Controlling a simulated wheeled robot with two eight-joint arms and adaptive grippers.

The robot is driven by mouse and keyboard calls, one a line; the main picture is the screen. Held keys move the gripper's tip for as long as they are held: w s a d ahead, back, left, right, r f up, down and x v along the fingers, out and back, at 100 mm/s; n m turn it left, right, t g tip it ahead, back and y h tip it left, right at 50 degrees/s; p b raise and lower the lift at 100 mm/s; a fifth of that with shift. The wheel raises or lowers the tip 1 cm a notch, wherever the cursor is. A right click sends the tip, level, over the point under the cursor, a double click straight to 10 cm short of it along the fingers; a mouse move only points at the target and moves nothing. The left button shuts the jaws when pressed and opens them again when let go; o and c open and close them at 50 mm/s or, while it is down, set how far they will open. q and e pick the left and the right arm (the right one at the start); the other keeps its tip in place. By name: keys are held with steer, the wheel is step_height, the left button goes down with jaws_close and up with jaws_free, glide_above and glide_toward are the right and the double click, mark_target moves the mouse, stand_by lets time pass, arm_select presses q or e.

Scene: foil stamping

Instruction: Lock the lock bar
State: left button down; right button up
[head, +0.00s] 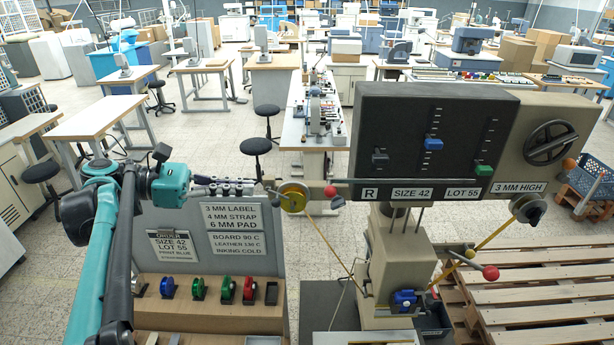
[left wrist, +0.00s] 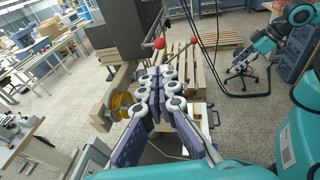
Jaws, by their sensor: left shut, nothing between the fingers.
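My left gripper (head: 279,194) reaches in from the left, shut and empty, with its fingertips beside the gold spool (head: 293,197). In the left wrist view the closed fingers (left wrist: 162,72) point toward a red ball (left wrist: 159,43). A thin grey bar (head: 345,181) runs along the lower left of the black slider panel (head: 430,140), with a red ball (head: 330,191) close to it. A second red ball (head: 490,272) ends a lever low on the machine's right. I cannot tell for certain which part is the lock bar. My right gripper's jaws cannot be made out.
A grey sign board (head: 240,235) stands below my left gripper, above a wooden tray (head: 210,317) of coloured spools. A yellow strap (head: 335,243) slants from the gold spool to the machine. A wooden pallet (head: 545,290) lies at right. Open floor lies behind.

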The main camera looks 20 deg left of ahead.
stand_by(0.3)
arm_select(q)
steer(key=p, duration=0.3)
glide_toward(329, 190)
steer(key=f+x, duration=0.1)
steer(key=x, duration=0.5)
steer(key=shift+w+a, duration=0.15)
steer(key=shift+w, duration=0.15)
steer(key=d, duration=0.2)
steer(key=w+d, duration=0.1)
steer(key=d, duration=0.1)
steer(key=shift+a, duration=0.1)
